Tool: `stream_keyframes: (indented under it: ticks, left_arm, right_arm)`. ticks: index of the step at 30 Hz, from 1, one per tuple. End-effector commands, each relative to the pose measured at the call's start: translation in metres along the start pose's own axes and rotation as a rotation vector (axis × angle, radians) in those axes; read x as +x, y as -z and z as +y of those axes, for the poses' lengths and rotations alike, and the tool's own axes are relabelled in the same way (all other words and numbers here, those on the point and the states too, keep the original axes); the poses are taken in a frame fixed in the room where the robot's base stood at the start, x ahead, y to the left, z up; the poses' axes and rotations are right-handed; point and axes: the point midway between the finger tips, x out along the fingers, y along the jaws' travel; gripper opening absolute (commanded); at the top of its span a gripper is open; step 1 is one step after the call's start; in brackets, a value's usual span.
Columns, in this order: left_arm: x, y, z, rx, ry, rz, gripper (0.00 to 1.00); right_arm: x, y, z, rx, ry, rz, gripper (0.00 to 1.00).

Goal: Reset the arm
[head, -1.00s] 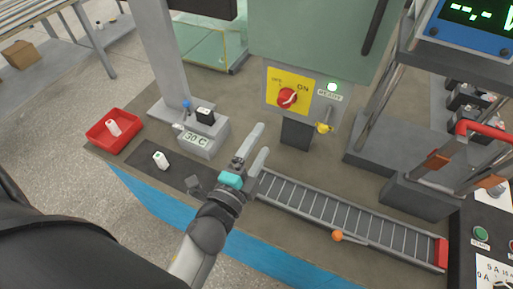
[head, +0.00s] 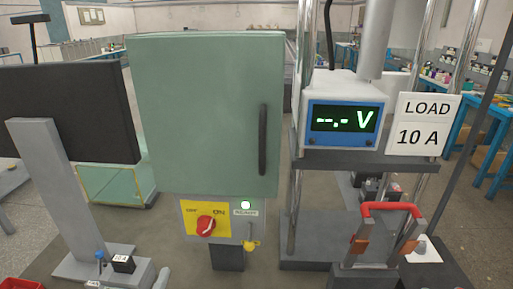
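Only a grey fingertip of what looks like my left gripper (head: 162,278) shows at the bottom edge of the head view, just right of the small black block. The rest of that gripper and its arm are below the picture, so its opening is hidden. I see nothing of my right gripper.
A green cabinet (head: 208,115) stands in the middle, with a red knob (head: 206,226) on a yellow plate below. A voltmeter (head: 345,120) reads "--.- V" beside a "LOAD 10 A" sign (head: 423,124). A red-handled fixture (head: 391,209) stands at right. A dark monitor (head: 70,112) is at left.

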Motion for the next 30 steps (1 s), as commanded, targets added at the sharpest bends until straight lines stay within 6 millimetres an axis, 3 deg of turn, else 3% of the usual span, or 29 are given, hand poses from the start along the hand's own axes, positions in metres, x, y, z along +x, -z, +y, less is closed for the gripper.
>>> stream_keyframes:
  ticks: [6,12,21,30]
  left_arm:
    - [-0.006,-0.035,0.010,-0.298,-0.148,-0.222,0.81]
    - [-0.028,-0.049,0.035,-0.558,-0.327,-0.417,0.81]
    - [-0.086,-0.040,0.072,-0.823,-0.629,-0.683,0.81]
    - [-0.141,-0.026,0.089,-0.909,-0.859,-0.876,0.81]
  right_arm:
    - [0.000,0.000,0.000,0.000,0.000,0.000,0.47]
    - [0.000,0.000,0.000,0.000,0.000,0.000,0.47]
    - [0.000,0.000,0.000,0.000,0.000,0.000,0.47]
    - [0.000,0.000,0.000,0.000,0.000,0.000,0.47]
